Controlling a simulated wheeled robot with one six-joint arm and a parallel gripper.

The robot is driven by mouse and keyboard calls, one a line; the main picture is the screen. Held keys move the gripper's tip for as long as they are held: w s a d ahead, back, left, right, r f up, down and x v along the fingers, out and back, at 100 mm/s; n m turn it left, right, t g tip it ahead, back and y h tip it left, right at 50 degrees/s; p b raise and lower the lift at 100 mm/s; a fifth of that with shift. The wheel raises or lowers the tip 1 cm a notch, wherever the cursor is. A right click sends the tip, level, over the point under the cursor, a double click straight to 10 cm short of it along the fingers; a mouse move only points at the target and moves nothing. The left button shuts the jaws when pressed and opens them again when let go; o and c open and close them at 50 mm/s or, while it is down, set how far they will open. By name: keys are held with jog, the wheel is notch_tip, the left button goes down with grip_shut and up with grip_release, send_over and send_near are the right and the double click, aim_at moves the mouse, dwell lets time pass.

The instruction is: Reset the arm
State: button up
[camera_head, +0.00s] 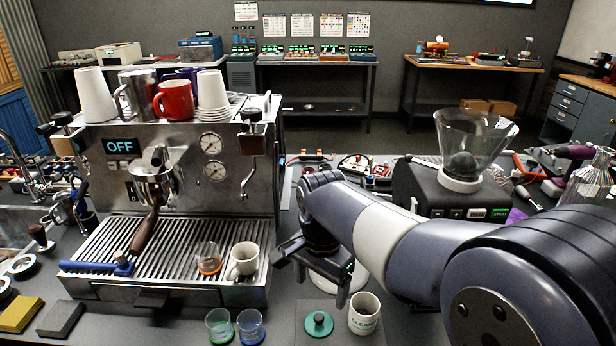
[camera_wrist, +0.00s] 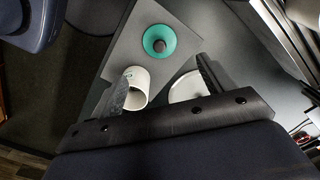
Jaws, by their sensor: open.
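My arm reaches in from the right in the head view, and my gripper (camera_head: 282,258) hangs over the counter just right of the espresso machine (camera_head: 190,150). In the wrist view the two fingers of my gripper (camera_wrist: 160,82) stand apart with nothing held between them. A white mug with lettering (camera_head: 364,314) stands on the counter below; it also shows in the wrist view (camera_wrist: 137,85), close to the left finger. A green round lid-like piece with a dark knob (camera_head: 318,324) lies on a grey mat, seen in the wrist view (camera_wrist: 159,40) too.
A white cup (camera_head: 244,260) and a small glass (camera_head: 208,258) stand on the drip tray. Two small glasses (camera_head: 236,326) stand at the counter's front. A grinder with a clear hopper (camera_head: 470,150) stands right, behind my arm. Cups, including a red mug (camera_head: 174,100), top the machine, whose display reads OFF.

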aim_at(320, 318)
notch_tip(320, 318, down, 10)
jog(key=shift+s+f, duration=0.1)
jog(key=shift+r, duration=1.15)
jog(key=shift+f, duration=0.1)
